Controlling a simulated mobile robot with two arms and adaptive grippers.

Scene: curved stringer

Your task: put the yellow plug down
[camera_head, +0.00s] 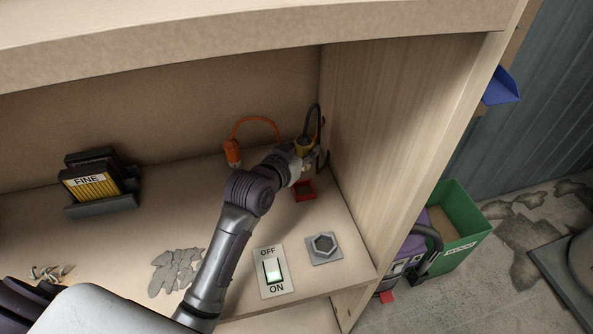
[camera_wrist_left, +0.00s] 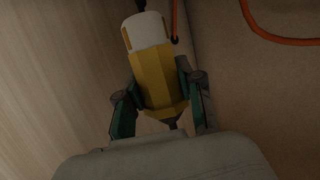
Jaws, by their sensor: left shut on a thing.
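The yellow plug (camera_head: 303,145) is at the back right of the wooden shelf, with a dark cable rising from its top. In the left wrist view the yellow plug (camera_wrist_left: 157,75) has a white end and sits between the two green fingers. My left gripper (camera_wrist_left: 158,92) is shut on it. In the head view my left gripper (camera_head: 301,160) is small and partly hidden by its own wrist. It is beside a red square holder (camera_head: 304,191) on the shelf. I cannot tell whether the plug touches the shelf. My right gripper is not seen.
An orange plug (camera_head: 232,152) with an orange cable stands left of my wrist. A light switch plate (camera_head: 272,271) and a hexagonal fitting (camera_head: 324,247) are near the front. The wooden side wall (camera_head: 410,140) is close on the right.

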